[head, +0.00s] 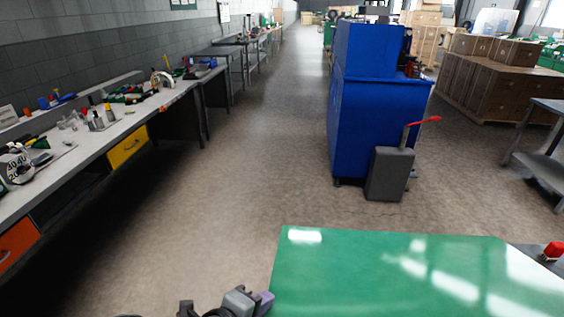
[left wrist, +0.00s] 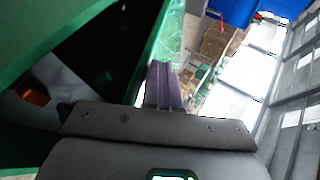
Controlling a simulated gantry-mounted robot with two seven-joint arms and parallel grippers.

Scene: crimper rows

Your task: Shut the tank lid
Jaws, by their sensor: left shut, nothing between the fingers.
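A glossy green panel (head: 400,270), which looks like the top of the tank lid, fills the bottom right of the head view. My left gripper (head: 262,302) is at the panel's left edge, low in the head view; I cannot tell whether it touches. In the left wrist view its purple fingers (left wrist: 165,86) are together and empty. There, a green panel (left wrist: 50,28) lies at the upper left and a narrow green strip (left wrist: 160,45) runs behind the fingers, with a dark gap between them. The lid's hinge is not visible. My right gripper is out of view.
A red button (head: 553,251) sits on a dark surface right of the green panel. A blue machine (head: 375,120) and a grey box with a red lever (head: 390,174) stand beyond. A cluttered workbench (head: 60,165) runs along the left wall. The floor between is clear.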

